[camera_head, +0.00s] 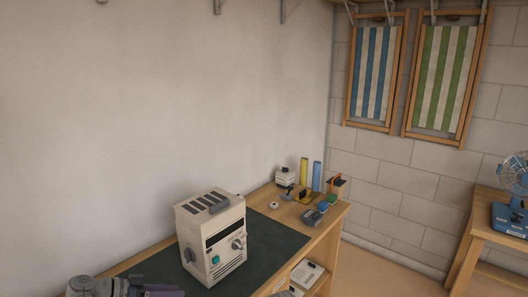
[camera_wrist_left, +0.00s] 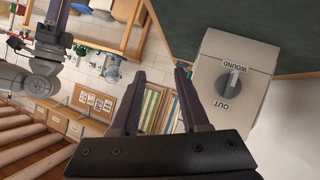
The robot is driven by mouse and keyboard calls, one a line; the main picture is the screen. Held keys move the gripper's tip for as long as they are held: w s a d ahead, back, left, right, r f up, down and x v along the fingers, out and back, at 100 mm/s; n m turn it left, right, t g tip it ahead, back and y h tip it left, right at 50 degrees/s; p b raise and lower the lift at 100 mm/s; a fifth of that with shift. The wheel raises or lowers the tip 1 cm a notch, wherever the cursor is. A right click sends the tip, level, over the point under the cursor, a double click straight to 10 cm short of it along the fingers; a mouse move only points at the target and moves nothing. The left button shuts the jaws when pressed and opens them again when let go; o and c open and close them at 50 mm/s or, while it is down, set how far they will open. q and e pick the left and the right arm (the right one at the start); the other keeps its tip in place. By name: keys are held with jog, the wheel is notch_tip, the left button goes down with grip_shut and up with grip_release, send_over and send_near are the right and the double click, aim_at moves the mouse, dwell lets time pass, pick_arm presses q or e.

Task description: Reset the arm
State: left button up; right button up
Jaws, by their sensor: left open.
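My left gripper (camera_head: 163,292) shows only in part at the bottom left edge of the head view, beside the bench. In the left wrist view its two dark purple fingers (camera_wrist_left: 160,74) stand apart, with nothing between them. A cream box-shaped device (camera_head: 212,236) with a slotted top, a dial and a green button stands upright on the dark bench mat. In the wrist view a pale face with a grey knob (camera_wrist_left: 232,82), marked WOUND and OUT, lies right of the fingers, apart from them. A grey arm with a purple part (camera_wrist_left: 57,14) shows at top left; its jaws are unclear.
The wooden bench (camera_head: 338,212) has a dark mat (camera_head: 283,238) and small items at its far end, including yellow and blue cylinders (camera_head: 304,171). Striped folding chairs (camera_head: 376,72) hang on the block wall. A blue fan (camera_head: 512,190) stands on a side table at right.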

pick_arm(q)
jog(key=s+d+f+n+g+y+p, duration=0.1)
jog(key=s+d+g+y+p, duration=0.2)
jog(key=s+d+y, duration=0.3)
jog(key=s+d+f+n+g+y+p, duration=0.1)
jog(key=s+d+y+p, duration=0.5)
jog(key=d, duration=0.7)
jog(key=shift+s+d+f+n+g, duration=0.2)
jog(key=shift+n+g, duration=0.4)
jog(key=shift+g, duration=0.7)
jog(key=shift+f, duration=0.1)
